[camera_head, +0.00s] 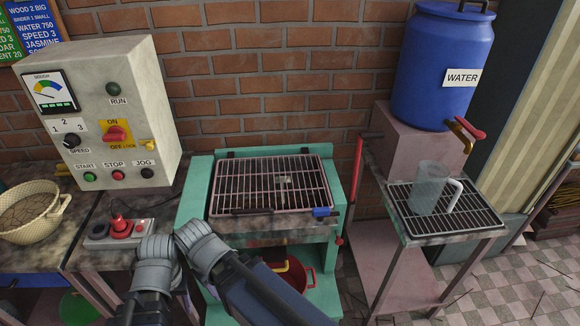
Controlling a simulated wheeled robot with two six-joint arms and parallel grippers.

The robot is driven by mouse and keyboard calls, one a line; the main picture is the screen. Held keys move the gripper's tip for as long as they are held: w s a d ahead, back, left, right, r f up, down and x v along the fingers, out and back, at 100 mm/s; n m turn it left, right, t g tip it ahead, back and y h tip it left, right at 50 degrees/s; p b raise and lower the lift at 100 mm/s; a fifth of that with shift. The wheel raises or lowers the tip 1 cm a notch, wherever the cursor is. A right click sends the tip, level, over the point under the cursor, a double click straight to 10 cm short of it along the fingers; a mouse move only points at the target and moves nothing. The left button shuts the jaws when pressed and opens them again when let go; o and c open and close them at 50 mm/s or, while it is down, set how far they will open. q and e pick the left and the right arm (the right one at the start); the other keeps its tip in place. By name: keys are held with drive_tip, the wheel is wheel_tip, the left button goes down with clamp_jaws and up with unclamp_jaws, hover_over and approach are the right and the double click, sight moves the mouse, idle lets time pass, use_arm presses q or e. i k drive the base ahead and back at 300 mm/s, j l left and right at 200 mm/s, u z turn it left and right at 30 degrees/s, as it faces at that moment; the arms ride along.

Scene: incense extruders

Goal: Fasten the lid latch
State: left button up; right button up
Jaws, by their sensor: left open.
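The lid is a barred metal grate (272,184) lying flat over the top of a green machine (198,176). A small blue latch (321,212) sits at the lid's front right corner; I cannot tell its exact position from here. A small pale part (284,181) shows beneath or between the bars. Grey joints and a dark blue link of my left arm show in front of the machine, low in the picture. The link runs off the bottom edge, and no fingers show. My right gripper does not show either.
A control box (140,115) stands at left behind a red-buttoned pedal box (122,229) and a woven basket (30,210). A red lever (357,168) stands right of the machine. Farther right are a clear jug (428,187) on a rack and a blue water barrel (445,55).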

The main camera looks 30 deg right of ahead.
sight(321, 213)
drive_tip(key=z, duration=1.35)
drive_tip(key=k+l, duration=0.1)
drive_tip(key=k, duration=0.1)
